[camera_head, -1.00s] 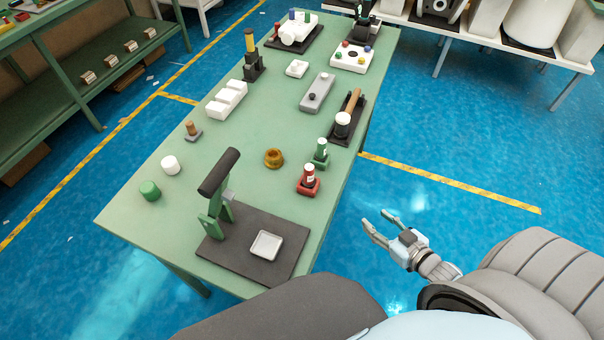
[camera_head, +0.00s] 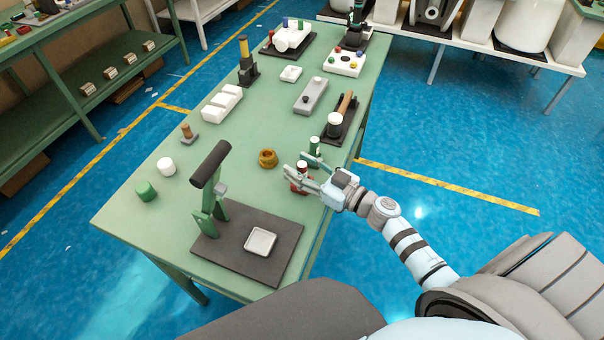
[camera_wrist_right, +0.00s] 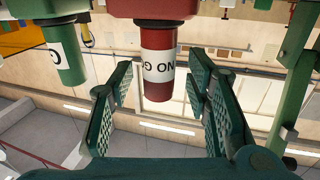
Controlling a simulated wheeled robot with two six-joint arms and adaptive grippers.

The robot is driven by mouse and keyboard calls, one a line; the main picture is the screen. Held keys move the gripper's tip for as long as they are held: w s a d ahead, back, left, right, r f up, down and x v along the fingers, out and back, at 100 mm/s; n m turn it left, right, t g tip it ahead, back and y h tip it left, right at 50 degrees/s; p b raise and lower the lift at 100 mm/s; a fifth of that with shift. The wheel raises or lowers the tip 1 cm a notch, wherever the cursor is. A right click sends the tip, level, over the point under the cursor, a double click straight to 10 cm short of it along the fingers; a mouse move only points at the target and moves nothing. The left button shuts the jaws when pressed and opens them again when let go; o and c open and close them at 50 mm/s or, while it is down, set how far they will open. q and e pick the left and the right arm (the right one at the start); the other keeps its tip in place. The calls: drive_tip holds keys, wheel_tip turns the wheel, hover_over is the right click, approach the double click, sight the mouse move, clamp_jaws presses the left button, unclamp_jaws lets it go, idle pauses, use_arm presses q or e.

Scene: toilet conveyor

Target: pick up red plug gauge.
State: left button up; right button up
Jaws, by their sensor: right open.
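The red plug gauge (camera_head: 301,166) stands upright in its red base near the right edge of the green table. It also shows in the right wrist view, upside down, as a dark red cylinder (camera_wrist_right: 158,92) with a white lettered band. My right gripper (camera_head: 297,163) is open at the gauge, its arm reaching in from the right. In the wrist view its fingers (camera_wrist_right: 160,76) stand on either side of the cylinder, with gaps showing. In the head view the fingers partly hide the gauge and base. My left gripper is in neither current view.
A green plug gauge (camera_head: 314,146) stands close behind the red one. A brass ring (camera_head: 267,158) lies to the left. A press with a black handle (camera_head: 211,164) stands on a dark plate in front. The table's right edge is close.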

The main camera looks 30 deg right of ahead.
drive_tip(key=shift+w+f, duration=0.15)
drive_tip(key=shift+w, duration=0.05)
drive_tip(key=shift+s, duration=0.2)
drive_tip(key=c, duration=1)
clamp_jaws()
drive_tip(key=shift+r, duration=0.2)
